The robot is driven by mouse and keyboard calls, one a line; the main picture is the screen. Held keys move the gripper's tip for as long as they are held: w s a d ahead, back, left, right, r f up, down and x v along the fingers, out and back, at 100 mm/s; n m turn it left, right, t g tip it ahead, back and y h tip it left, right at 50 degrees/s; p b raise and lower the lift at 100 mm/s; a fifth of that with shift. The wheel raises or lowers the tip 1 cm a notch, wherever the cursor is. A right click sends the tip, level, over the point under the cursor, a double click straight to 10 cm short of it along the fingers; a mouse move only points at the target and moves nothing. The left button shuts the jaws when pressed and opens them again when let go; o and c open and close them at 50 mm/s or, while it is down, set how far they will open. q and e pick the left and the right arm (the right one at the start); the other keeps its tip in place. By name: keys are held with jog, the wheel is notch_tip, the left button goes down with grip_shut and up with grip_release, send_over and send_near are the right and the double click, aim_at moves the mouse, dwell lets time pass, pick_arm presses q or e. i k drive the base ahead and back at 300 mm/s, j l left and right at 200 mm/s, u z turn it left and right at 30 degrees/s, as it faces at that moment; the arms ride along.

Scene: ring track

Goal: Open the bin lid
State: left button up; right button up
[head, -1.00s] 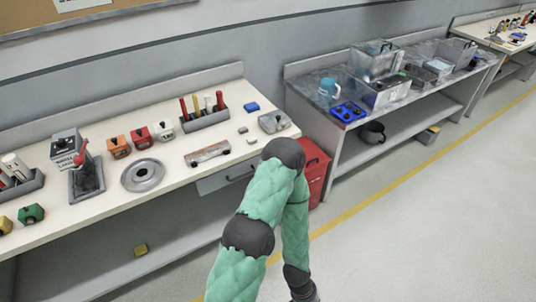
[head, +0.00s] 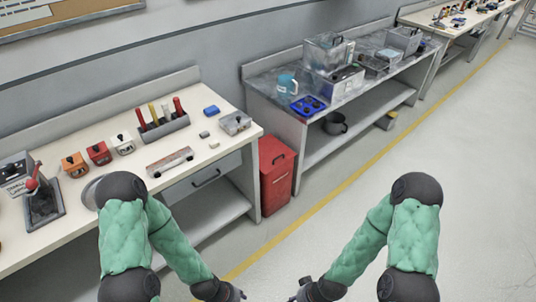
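A red bin (head: 278,178) stands on the floor in the gap between the white workbench and the grey metal bench. Its red lid (head: 276,152) looks shut, with a dark handle or slot on top. My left gripper (head: 238,293) is low at the bottom edge of the head view, in front of the bin and well apart from it. My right gripper (head: 296,294) is also at the bottom edge, a little to the right. Both are small and partly cut off, so their fingers cannot be made out.
The grey bench (head: 262,88) at right carries clear containers and a blue tray (head: 308,105). Open floor (head: 450,170) lies to the right, past a yellow line (head: 340,188).

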aim_at(272, 153)
jog(key=u, duration=0.4)
jog(key=i+l+u, duration=0.75)
jog(key=l, duration=0.2)
jog(key=i+l, duration=0.45)
jog(key=l, duration=0.15)
